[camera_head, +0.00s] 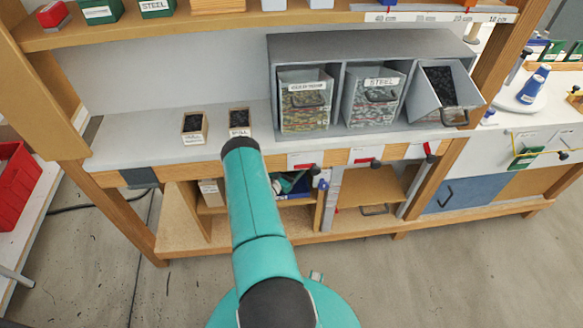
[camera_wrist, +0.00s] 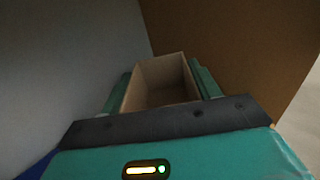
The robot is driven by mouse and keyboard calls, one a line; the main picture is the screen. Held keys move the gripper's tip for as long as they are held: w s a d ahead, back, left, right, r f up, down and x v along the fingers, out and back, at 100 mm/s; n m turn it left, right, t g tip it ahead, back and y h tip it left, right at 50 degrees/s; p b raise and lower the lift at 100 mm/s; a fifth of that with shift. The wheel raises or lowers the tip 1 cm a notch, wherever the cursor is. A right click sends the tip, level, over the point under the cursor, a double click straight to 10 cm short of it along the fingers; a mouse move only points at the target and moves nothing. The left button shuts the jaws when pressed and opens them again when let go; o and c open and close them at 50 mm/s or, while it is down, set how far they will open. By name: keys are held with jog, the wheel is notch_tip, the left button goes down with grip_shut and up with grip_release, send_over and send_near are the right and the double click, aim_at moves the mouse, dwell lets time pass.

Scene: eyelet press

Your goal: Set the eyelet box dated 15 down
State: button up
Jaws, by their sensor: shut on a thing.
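My gripper (camera_wrist: 161,88) is shut on an open-topped tan box (camera_wrist: 163,68) in the wrist view, with one teal finger on each side. The inside of the box looks empty. No date shows on the faces in sight, so I cannot tell whether it reads 15. In the head view my arm hides most of that area. A teal part, apparently my gripper (camera_head: 291,184), shows low in the shelf under the bench; the held box is not clear there. I cannot tell whether the box touches a surface.
Two small boxes with dark contents, the left (camera_head: 194,127) and the right (camera_head: 239,122), stand on the grey bench top (camera_head: 140,140). A grey rack (camera_head: 335,85) holds three bins. A pale box (camera_head: 210,192) sits in the lower shelf. A wooden panel (camera_wrist: 225,45) is close on the wrist view's right.

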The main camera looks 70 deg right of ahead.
jog(key=o, duration=1)
jog(key=shift+f, duration=0.1)
jog(key=shift+r, duration=0.45)
jog(key=shift+w+a+r, duration=0.15)
jog(key=shift+a+r, duration=0.05)
jog(key=v, duration=1.1)
jog(key=shift+a, duration=0.25)
